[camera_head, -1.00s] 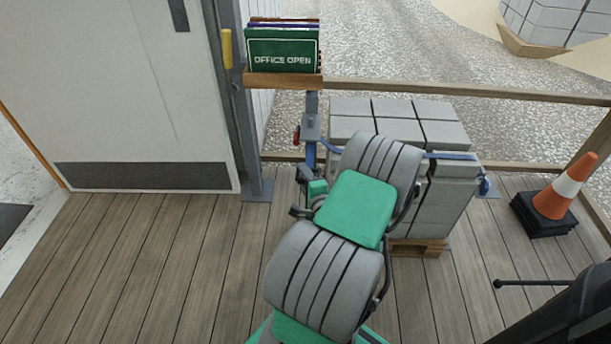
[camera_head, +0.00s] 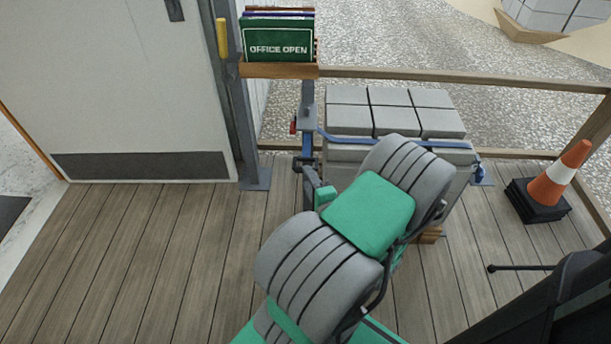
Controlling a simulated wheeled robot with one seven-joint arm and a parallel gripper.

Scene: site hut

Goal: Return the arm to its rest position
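My arm, with grey ribbed links and green covers, rises from the bottom middle and leans up to the right, folded in front of the stacked blocks. My gripper (camera_head: 312,183) seems to be the small dark and green part just left of the arm's green cover. I see nothing clearly held.
Strapped grey blocks (camera_head: 392,118) stand on a wooden pallet (camera_head: 431,235) behind the arm. A door (camera_head: 120,85) is left, a traffic cone (camera_head: 558,176) right. The left decking (camera_head: 150,250) is clear.

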